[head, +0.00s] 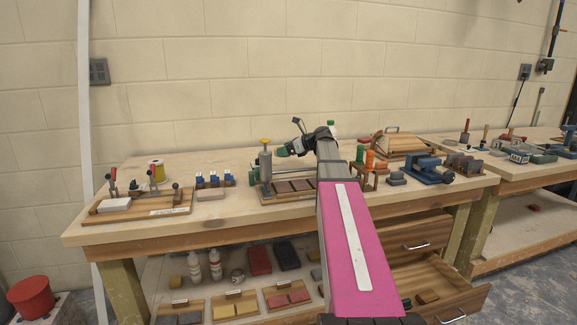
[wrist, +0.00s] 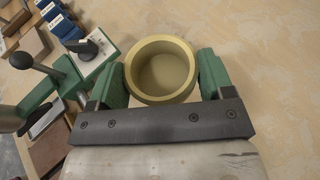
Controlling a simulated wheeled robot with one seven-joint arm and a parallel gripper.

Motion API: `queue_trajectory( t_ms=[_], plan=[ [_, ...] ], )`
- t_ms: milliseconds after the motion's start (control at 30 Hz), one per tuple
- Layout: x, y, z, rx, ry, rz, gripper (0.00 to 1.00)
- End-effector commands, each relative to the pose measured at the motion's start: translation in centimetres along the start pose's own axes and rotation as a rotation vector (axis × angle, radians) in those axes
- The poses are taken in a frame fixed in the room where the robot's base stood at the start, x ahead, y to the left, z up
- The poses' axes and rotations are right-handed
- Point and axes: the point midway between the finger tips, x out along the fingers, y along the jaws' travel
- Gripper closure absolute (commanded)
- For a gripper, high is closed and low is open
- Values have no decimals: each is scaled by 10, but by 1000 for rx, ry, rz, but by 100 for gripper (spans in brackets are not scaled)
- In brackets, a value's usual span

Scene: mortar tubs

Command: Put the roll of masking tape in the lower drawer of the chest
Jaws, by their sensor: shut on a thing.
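The roll of masking tape (wrist: 134,92), a tan ring, sits between the two green fingers of my gripper (wrist: 162,80) in the wrist view. The fingers press on it from both sides, and bench top shows through its hole. In the head view my gripper (head: 287,150) is over the back of the workbench, left of my arm; the tape cannot be made out there.
Below the gripper stand a green clamp fixture (wrist: 68,75) and blue-topped pieces (wrist: 62,22). Bare bench lies right of the tape.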

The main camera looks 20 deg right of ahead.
Motion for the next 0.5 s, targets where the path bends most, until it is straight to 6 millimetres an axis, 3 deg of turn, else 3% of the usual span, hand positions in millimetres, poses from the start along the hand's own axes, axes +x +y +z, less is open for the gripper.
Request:
queue_trajectory(
  t_ms=[100, 500],
  plan=[
    [8, 0, -20, 2, 0, 0, 50],
    [24, 0, -58, 1, -1, 0, 50]
  ],
)
